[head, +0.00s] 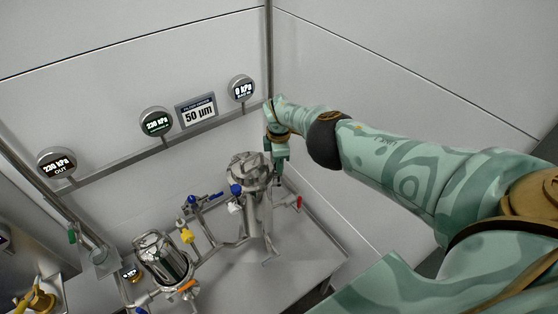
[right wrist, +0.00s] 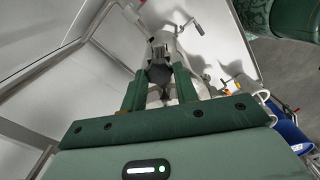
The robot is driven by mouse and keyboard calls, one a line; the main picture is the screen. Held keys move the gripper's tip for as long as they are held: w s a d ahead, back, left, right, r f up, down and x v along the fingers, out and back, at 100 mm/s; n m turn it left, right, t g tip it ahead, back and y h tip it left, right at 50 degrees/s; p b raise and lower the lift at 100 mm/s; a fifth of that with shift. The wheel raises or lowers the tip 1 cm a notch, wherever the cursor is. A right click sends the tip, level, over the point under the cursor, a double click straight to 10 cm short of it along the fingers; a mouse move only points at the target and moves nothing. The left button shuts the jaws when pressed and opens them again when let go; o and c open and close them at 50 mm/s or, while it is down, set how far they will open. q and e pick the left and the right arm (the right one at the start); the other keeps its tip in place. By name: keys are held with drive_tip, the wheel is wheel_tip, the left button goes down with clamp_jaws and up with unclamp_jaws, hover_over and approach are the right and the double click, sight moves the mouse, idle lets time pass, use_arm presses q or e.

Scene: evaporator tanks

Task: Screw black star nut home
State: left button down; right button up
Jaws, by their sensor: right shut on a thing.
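My right gripper (head: 279,160) points down at the right side of the steel filter vessel (head: 247,172) in the head view. In the right wrist view, my right gripper (right wrist: 160,76) has its two green fingers closed in on a dark piece, which looks like the black star nut (right wrist: 160,74). The nut sits between the fingertips, against the metal of the vessel. Its thread and how far it is screwed on are hidden. In the head view the nut cannot be made out behind the fingers. My left gripper is not in view.
A second steel vessel (head: 162,256) stands at the lower left, with pipes and a yellow-handled valve (head: 185,233) between the two. A red handle (head: 299,202) sticks out right of the filter vessel. Gauges and a 50 µm sign (head: 198,111) line the rail behind.

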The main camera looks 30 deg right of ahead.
drive_tip(key=shift+w+r, duration=0.1)
drive_tip(key=o, duration=1)
wheel_tip(320, 180, up, 16)
drive_tip(key=p, duration=1.5)
drive_tip(key=shift+r, duration=0.15)
